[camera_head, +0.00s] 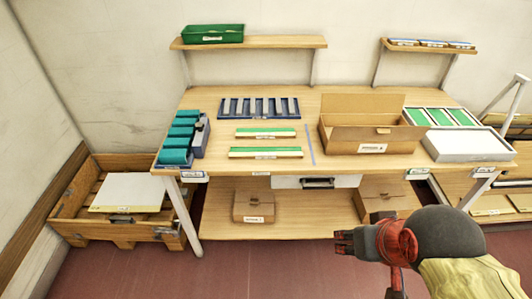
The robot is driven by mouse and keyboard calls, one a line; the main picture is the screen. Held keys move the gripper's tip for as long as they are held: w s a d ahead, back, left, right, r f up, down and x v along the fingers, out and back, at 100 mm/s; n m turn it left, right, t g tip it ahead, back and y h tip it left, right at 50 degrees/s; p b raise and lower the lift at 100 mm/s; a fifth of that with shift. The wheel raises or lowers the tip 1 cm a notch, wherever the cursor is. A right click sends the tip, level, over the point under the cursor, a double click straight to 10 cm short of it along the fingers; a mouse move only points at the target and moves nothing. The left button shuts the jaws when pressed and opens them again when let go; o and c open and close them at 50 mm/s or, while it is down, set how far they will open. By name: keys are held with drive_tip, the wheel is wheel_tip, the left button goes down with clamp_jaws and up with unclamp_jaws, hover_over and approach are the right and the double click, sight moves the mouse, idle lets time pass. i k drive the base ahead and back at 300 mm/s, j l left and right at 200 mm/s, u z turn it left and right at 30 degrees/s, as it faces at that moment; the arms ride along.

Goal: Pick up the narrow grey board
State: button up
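No single narrow grey board stands out clearly at this size. The nearest match is several narrow pale-grey strips (258,106) in a dark blue slotted rack (221,115) at the back middle of the table. I cannot tell whether one of them is the board. Two narrow green-topped pieces with pale edges, a shorter one (265,133) and a longer one (265,152), lie in front of the rack. My gripper (342,242) is at the lower right, in front of the table and apart from these things. Its fingers point left, and I see nothing held in it.
On the wooden table (222,165), an open cardboard box (368,139) stands right of a blue line, with a white tray (467,145) beyond. Teal blocks (178,140) fill a bin at left. A wooden crate (80,226) stands on the floor. Small boxes sit on the lower shelf.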

sight(284, 132)
drive_tip(key=i+j+z, duration=0.7)
drive_tip(key=i+j, duration=0.15)
drive_tip(key=i+j+z, duration=0.35)
drive_tip(key=j, duration=0.3)
